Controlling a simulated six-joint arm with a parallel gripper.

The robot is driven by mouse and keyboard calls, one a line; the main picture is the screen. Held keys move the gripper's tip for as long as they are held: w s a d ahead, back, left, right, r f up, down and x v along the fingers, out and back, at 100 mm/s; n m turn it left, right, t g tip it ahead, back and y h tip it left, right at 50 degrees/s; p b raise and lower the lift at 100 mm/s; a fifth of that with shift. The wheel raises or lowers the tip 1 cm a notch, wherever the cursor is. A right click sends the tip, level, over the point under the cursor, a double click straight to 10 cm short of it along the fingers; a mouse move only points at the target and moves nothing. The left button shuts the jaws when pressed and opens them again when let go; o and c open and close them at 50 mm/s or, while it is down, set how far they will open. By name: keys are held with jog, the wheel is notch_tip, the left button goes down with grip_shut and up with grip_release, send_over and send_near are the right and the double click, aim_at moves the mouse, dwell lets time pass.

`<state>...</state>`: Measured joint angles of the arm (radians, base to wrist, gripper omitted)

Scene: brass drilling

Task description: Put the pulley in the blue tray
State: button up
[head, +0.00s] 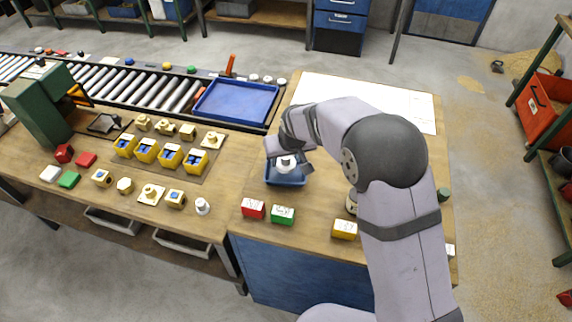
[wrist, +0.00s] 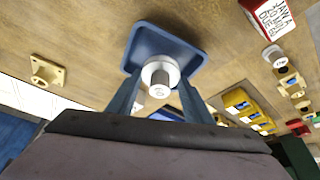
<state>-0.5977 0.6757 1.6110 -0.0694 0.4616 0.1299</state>
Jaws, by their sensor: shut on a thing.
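A white round part, which looks like the pulley (head: 286,161), is between the fingers of my gripper (head: 288,157). In the wrist view the pulley (wrist: 161,73) shows as a white flanged cylinder between the two fingertips (wrist: 160,82). My gripper is shut on it. Behind it is the small blue tray (head: 286,183), which also shows in the wrist view (wrist: 185,50). The pulley is over or in this tray; I cannot tell whether it touches the floor. My wrist partly hides the tray.
Red (head: 253,209), green (head: 283,215) and yellow (head: 344,230) blocks stand in front. A white knob-like part (head: 203,206) and several brass parts stand to the left. A white sheet (head: 400,103) lies behind.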

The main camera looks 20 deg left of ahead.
aim_at(287, 164)
jog(key=shift+f+p, duration=0.5)
jog(key=shift+f, duration=1.3)
jog(key=shift+f, duration=0.2)
jog(key=o, duration=0.9)
jog(key=shift+c, duration=0.2)
jog(key=shift+r, duration=0.15)
jog(key=shift+s+d+r, duration=0.1)
jog(key=shift+s+r, duration=0.1)
jog(key=shift+r, duration=0.5)
jog(key=b+v, duration=0.3)
jog(key=v, duration=0.7)
jog(key=shift+s+r, duration=0.15)
jog(key=shift+r, duration=0.15)
jog(key=shift+d, duration=0.15)
